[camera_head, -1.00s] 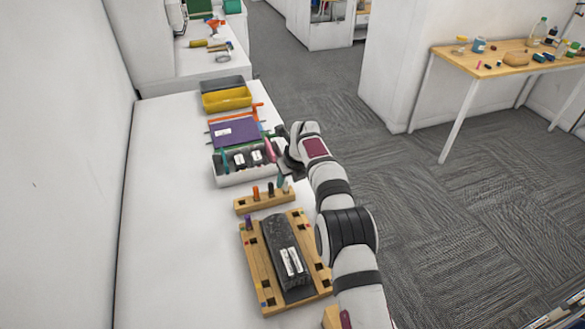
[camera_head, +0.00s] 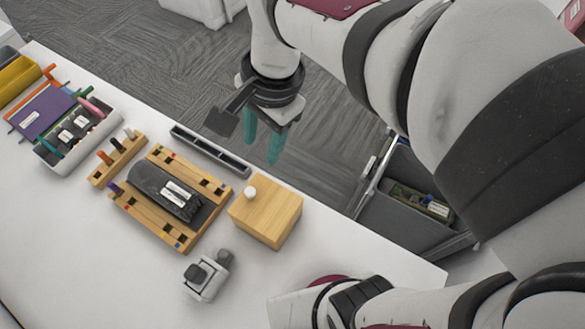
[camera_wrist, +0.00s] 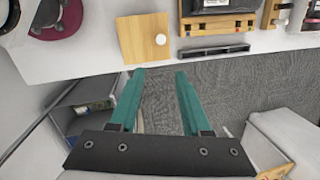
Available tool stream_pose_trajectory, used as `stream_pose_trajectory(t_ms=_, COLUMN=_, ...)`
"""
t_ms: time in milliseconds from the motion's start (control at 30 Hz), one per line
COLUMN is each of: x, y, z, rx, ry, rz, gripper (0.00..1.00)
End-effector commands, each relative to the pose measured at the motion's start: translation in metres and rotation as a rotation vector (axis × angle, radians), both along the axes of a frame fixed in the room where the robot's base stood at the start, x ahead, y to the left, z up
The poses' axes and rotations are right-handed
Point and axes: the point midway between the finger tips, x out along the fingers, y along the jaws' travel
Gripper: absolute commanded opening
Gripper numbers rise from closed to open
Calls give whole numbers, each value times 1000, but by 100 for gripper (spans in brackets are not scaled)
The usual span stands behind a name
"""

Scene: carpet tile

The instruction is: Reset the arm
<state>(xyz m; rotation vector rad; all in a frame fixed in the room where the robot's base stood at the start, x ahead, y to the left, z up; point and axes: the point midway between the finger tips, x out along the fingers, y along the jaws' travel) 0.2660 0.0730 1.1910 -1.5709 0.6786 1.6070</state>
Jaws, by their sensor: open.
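My gripper (camera_head: 262,140) has two teal fingers and hangs beyond the far edge of the white table (camera_head: 90,235), over the carpet. In the wrist view my gripper (camera_wrist: 160,85) is open, its fingers apart with nothing between them but table edge and carpet (camera_wrist: 240,90). My arm reaches across the right half of the head view, from the bottom right up and over to the gripper.
On the table are a wooden box (camera_head: 265,212) with a white knob, a wooden rack (camera_head: 160,222) holding a dark block (camera_head: 165,190), a narrow dark tray (camera_head: 210,150) and a small grey device (camera_head: 207,275). A grey bin (camera_head: 400,205) stands beyond the table edge.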

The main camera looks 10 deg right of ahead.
Motion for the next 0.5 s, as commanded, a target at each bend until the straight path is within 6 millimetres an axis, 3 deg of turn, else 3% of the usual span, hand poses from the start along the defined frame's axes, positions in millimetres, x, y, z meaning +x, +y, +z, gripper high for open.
stream_pose_trajectory(t_ms=33, x=-42, y=-17, z=-7, rx=-9, ry=-3, rz=120, gripper=48)
stream_pose_trajectory(t_ms=100, x=-89, y=-31, z=-21, rx=-14, ry=0, rz=287, gripper=48)
stream_pose_trajectory(t_ms=200, x=-127, y=-37, z=-37, rx=-12, ry=3, rz=430, gripper=48)
stream_pose_trajectory(t_ms=300, x=-139, y=-39, z=-43, rx=-11, ry=5, rz=479, gripper=48)
stream_pose_trajectory(t_ms=500, x=-138, y=-38, z=-43, rx=-10, ry=5, rz=482, gripper=48)
